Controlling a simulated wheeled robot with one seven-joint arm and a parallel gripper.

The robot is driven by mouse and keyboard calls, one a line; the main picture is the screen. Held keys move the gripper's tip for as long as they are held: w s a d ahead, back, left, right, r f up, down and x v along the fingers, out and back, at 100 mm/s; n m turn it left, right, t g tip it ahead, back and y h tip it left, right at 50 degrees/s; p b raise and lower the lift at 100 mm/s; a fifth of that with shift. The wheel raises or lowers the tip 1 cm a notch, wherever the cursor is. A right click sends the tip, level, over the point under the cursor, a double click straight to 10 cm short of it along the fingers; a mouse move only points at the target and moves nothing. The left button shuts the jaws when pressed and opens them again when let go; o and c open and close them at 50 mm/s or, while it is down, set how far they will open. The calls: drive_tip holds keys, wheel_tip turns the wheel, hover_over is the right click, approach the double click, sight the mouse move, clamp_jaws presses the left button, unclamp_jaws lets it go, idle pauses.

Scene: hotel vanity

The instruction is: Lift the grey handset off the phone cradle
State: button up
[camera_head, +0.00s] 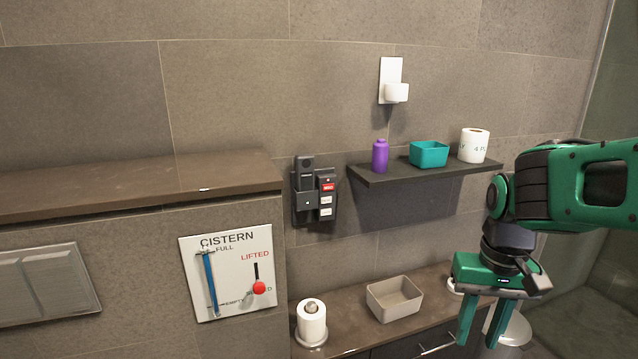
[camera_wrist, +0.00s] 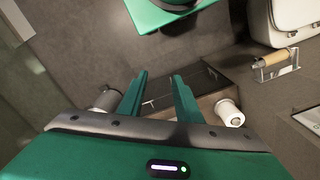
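The dark grey handset (camera_head: 305,173) stands upright in the phone cradle (camera_head: 306,208), which is mounted on the tiled wall left of the shelf. Its lower part is hidden by the cradle's front. A keypad with a red button and several pale buttons is on the cradle's right side. My gripper (camera_head: 482,344) is low at the right, well to the right of and below the phone, pointing down. Its two green fingers are apart with nothing between them; the wrist view also shows the empty gap (camera_wrist: 159,76). I cannot make out the phone in the wrist view.
A dark shelf (camera_head: 424,173) right of the phone holds a purple bottle (camera_head: 380,156), a teal bin (camera_head: 429,154) and a paper roll (camera_head: 473,145). Below, the counter (camera_head: 350,336) carries a beige box (camera_head: 395,298) and another roll (camera_head: 312,322). A stone ledge (camera_head: 130,190) juts out left.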

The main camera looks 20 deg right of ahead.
drive_tip(key=shift+o, duration=0.6)
drive_tip(key=shift+s+d, duration=0.1)
drive_tip(key=o, duration=0.5)
drive_tip(key=shift+s+r, duration=0.2)
drive_tip(key=shift+s, duration=0.05)
drive_tip(key=shift+o, duration=0.7)
drive_tip(key=w+a+n+t+h, duration=0.1)
drive_tip(key=w+a+n+t, duration=0.1)
drive_tip(key=w, duration=0.8)
drive_tip(key=shift+w+a+r+n+t, duration=0.2)
drive_tip(key=shift+a+n+t, duration=0.1)
drive_tip(key=shift+a+n, duration=0.3)
drive_tip(key=n+t, duration=0.3)
drive_tip(key=t, duration=1.2)
approach(307, 170)
drive_tip(key=w, duration=0.1)
drive_tip(key=shift+t+y, duration=0.3)
drive_tip(key=shift+y, duration=0.1)
drive_tip(key=w, duration=0.5)
drive_tip(key=shift+w, duration=0.25)
drive_tip(key=shift+w+d+f, duration=0.1)
drive_tip(key=shift+w+f, duration=0.05)
drive_tip(key=shift+w, duration=1.15)
drive_tip(key=shift+w+d+f, duration=0.1)
drive_tip(key=shift+w+f, duration=0.05)
drive_tip(key=shift+w, duration=1.15)
